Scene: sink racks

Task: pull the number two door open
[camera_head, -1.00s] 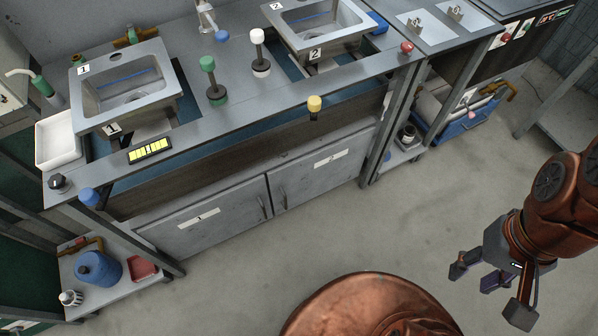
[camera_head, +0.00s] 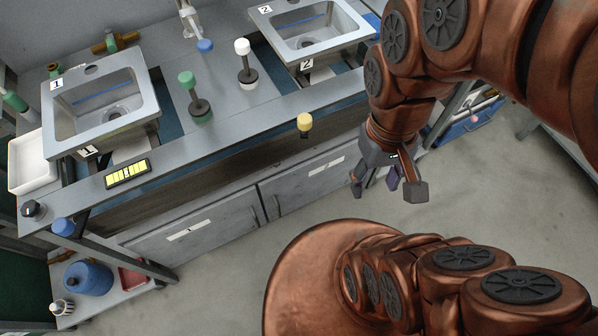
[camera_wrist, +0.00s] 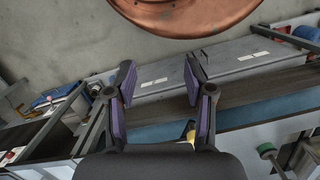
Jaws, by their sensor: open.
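The number two door (camera_head: 300,186) is a grey cabinet panel under the sink counter with a white label 2. It looks shut, with its dark handle (camera_head: 277,206) near its left edge. My gripper (camera_head: 385,190) is open and empty, to the right of the door in the head view and apart from the handle. In the wrist view my gripper (camera_wrist: 159,72) has its purple-padded fingers spread, with the number two door (camera_wrist: 167,75) and its pale label seen between and beyond them. The right part of the door is hidden behind my arm in the head view.
The number one door (camera_head: 190,236) is shut to the left. A yellow knob (camera_head: 304,124) juts from the counter's front edge above the doors. A low shelf with a blue container (camera_head: 88,278) stands at left. The floor before the doors is partly clear beside my base.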

